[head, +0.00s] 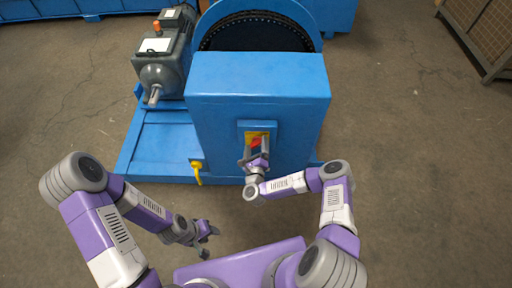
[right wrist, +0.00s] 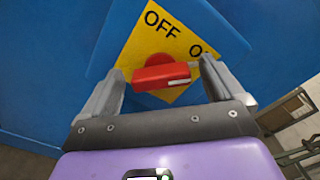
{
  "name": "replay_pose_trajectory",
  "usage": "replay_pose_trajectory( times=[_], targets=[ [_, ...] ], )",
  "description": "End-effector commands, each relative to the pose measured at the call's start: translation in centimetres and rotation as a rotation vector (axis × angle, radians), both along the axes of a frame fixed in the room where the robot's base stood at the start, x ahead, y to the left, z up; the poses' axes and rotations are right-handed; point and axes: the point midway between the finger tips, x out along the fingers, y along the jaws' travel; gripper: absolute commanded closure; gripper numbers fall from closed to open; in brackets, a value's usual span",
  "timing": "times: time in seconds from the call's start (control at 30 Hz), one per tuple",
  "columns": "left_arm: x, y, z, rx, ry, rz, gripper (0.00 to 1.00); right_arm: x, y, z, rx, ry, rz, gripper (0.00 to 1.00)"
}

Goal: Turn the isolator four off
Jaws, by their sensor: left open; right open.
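The isolator is a red rotary handle (right wrist: 160,76) on a yellow plate (right wrist: 148,42) marked OFF, with a second, partly hidden label starting with O to its right. In the head view the yellow plate (head: 264,135) sits on the front of the blue cabinet (head: 258,85). My right gripper (right wrist: 158,80) is open, with its fingers on either side of the red handle; I cannot tell whether they touch it. In the head view my right gripper (head: 256,148) covers part of the handle. My left gripper (head: 207,231) is open and empty, low over the floor, away from the cabinet.
A yellow hook-shaped part (head: 197,170) is at the cabinet's lower left. A grey motor (head: 165,65) stands on the blue base (head: 150,150) to the left. A large chain wheel (head: 258,32) is behind the cabinet. A mesh cage (head: 482,30) stands far right.

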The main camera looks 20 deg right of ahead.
Motion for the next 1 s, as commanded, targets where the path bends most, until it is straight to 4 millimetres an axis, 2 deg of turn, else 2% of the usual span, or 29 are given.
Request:
replay_pose_trajectory(
  times=[0.1, 0.47, 0.77, 1.0],
  targets=[
    [-0.01, 0.00, 0.02, 0.000, 0.000, 0.000, 0.57, -0.01, 0.00, 0.02, 0.000, 0.000, 0.000, 0.05],
    [-0.01, 0.00, 0.02, 0.000, 0.000, 0.000, 0.57, -0.04, 0.00, 0.00, -0.001, 0.000, 0.000, 0.60],
    [-0.01, 0.00, 0.23, 0.000, 0.000, 0.000, 0.57, -0.05, 0.01, 0.02, -0.037, 0.010, 0.000, 0.61],
    [0.00, 0.00, 0.91, 0.000, 0.000, 0.000, 0.57, -0.03, 0.05, 0.06, -0.166, 0.047, -0.001, 0.61]
  ],
)
